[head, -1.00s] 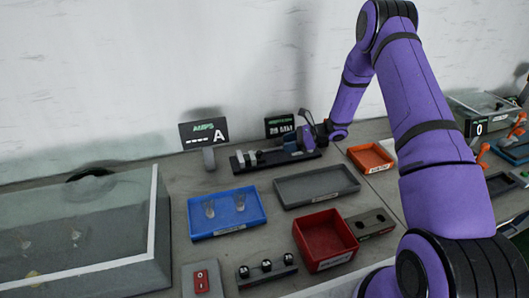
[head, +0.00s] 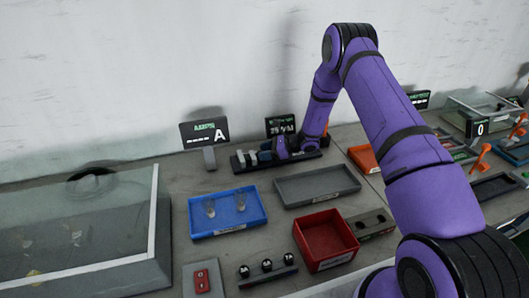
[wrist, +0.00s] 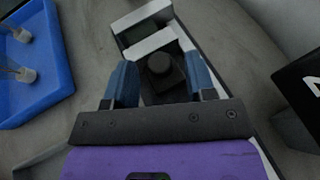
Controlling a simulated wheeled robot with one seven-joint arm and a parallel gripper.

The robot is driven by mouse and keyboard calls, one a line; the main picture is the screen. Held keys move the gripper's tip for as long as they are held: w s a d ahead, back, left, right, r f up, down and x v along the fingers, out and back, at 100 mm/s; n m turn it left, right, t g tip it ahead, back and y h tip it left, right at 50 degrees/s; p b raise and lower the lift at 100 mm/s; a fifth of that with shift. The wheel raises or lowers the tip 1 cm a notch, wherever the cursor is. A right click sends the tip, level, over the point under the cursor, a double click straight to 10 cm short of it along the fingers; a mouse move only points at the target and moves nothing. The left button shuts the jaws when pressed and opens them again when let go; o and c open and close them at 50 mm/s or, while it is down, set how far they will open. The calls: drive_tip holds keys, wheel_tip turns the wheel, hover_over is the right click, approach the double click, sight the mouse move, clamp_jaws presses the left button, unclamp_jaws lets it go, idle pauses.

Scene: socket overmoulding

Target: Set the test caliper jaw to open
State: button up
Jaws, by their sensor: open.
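The test caliper, a dark rail with pale jaw blocks (head: 240,161), stands at the back of the bench in the head view. In the wrist view its pale blocks (wrist: 148,43) lie ahead of my gripper, with a dark round knob (wrist: 162,64) on a square block. My gripper (wrist: 163,78) is open. Its two blue fingers stand on either side of the knob's block, with gaps that look clear; whether they touch it I cannot tell. In the head view my gripper (head: 268,153) is low over the caliper, partly hidden by my wrist.
A display (head: 280,126) stands behind the caliper and another (head: 204,133) to its left. A blue tray (head: 228,230), a grey tray (head: 317,186) and a red bin (head: 326,262) lie in front. An orange tray (head: 362,160) is to the right, partly behind my arm.

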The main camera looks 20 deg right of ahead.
drive_tip(key=shift+a, duration=0.15)
drive_tip(key=shift+c, duration=0.3)
clamp_jaws()
drive_tip(key=shift+w+d, duration=0.1)
drive_tip(key=shift+d, duration=2.8)
drive_tip(key=shift+o, duration=0.3)
unclamp_jaws()
drive_tip(key=shift+d, duration=0.1)
drive_tip(key=v, duration=1)
drive_tip(key=shift+s+d+r, duration=0.15)
drive_tip(key=shift+s+d, duration=0.1)
drive_tip(key=shift+d, duration=0.05)
